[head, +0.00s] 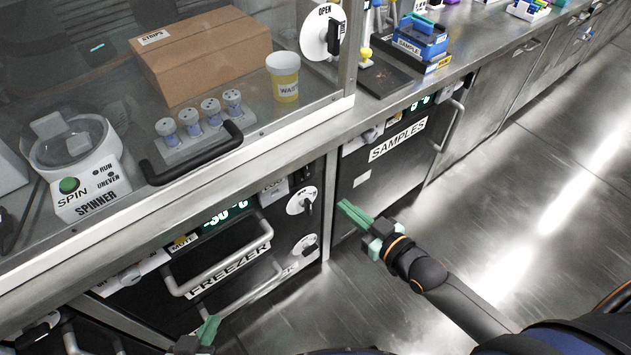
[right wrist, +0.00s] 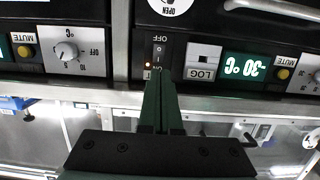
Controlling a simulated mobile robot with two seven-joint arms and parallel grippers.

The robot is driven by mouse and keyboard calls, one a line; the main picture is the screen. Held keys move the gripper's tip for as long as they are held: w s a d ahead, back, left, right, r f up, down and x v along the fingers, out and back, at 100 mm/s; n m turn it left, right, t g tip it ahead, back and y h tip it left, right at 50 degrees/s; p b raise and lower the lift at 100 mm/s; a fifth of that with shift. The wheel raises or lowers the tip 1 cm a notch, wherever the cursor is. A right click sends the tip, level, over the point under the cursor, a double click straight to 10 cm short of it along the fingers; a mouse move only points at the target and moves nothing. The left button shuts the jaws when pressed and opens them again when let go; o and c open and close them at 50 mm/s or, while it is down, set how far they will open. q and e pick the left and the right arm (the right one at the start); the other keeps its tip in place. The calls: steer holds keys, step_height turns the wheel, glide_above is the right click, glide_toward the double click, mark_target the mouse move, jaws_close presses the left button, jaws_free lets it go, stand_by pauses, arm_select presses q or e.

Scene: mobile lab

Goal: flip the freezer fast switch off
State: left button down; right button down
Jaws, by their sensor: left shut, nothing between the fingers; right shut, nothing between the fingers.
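My left gripper (head: 209,325) is shut and empty at the bottom.
A SAMPLES unit (head: 398,139) with a vertical handle stands right of the freezer. A numbered dial (right wrist: 66,52) and a LOG port (right wrist: 203,60) flank the switch. The bench edge overhangs the panels. The floor at right is clear.

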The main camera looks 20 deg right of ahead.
mark_target(308, 175)
steer(key=b+x, duration=0.2)
steer(key=x, duration=0.9)
steer(key=shift+w+a+f+b, duration=0.1)
steer(key=shift+w+b, duration=0.1)
steer(key=shift+b, duration=0.1)
steer(key=shift+w+a, duration=0.1)
steer(key=shift+w, duration=0.2)
